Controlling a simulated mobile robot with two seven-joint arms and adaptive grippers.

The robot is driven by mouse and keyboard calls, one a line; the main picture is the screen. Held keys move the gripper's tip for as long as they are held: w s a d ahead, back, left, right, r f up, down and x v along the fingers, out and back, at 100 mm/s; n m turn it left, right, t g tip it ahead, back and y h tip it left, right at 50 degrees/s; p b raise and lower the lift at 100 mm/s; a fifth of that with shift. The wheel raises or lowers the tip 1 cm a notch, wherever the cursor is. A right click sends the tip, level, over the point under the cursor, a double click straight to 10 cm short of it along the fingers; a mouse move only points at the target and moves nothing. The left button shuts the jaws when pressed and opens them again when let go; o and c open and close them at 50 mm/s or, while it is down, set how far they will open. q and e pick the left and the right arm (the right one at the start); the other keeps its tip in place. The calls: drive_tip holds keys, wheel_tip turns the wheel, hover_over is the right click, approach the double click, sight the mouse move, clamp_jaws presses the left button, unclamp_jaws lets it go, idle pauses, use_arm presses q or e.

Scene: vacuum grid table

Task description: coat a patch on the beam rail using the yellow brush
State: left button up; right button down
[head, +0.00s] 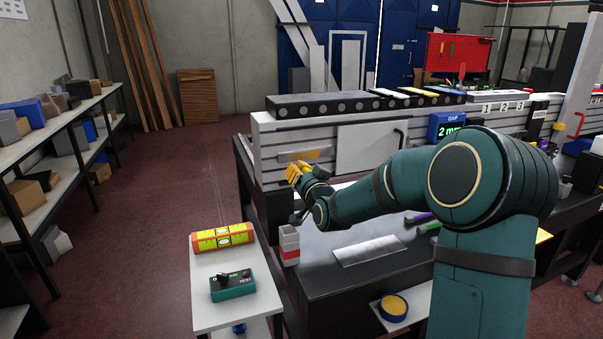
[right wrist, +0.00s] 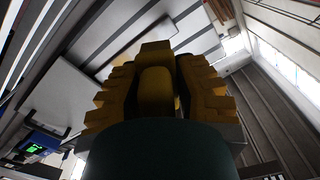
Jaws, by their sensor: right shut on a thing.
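The beam rail (head: 268,153) is the long light-grey body with horizontal grooves across the middle of the head view. A small patch on its left front face is orange on its right part (head: 317,154) and greyish on its left part. My right gripper (head: 297,172) has yellow fingers and is just in front of and below this patch. In the right wrist view my right gripper (right wrist: 156,75) is shut on a yellow piece, seemingly the yellow brush (right wrist: 155,92). The brush's tip is hidden, so I cannot tell whether it touches the rail. My left gripper is not in view.
A red-and-white container (head: 289,246) stands at the table's left edge. A side stand holds a spirit level (head: 222,238) and a green tester (head: 233,286).

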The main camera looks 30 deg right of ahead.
sight(287, 157)
drive_tip(key=shift+x, duration=3.6)
drive_tip(key=shift+x, duration=1)
drive_tip(key=shift+d, duration=0.1)
drive_tip(key=shift+s+d, duration=0.3)
drive_tip(key=shift+d, duration=0.55)
drive_tip(key=shift+s+d, duration=0.3)
drive_tip(key=shift+d, duration=0.6)
drive_tip(key=shift+s+d, duration=0.15)
drive_tip(key=shift+d, duration=0.75)
drive_tip(key=shift+s+d, duration=0.15)
drive_tip(key=shift+d, duration=0.75)
drive_tip(key=shift+w+a, duration=0.3)
drive_tip(key=shift+a, duration=0.9)
drive_tip(key=shift+w+a, duration=0.3)
drive_tip(key=shift+a, duration=0.9)
drive_tip(key=shift+w+a, duration=0.3)
drive_tip(key=shift+a, duration=0.9)
drive_tip(key=shift+s, duration=0.1)
drive_tip(key=shift+v, duration=2.85)
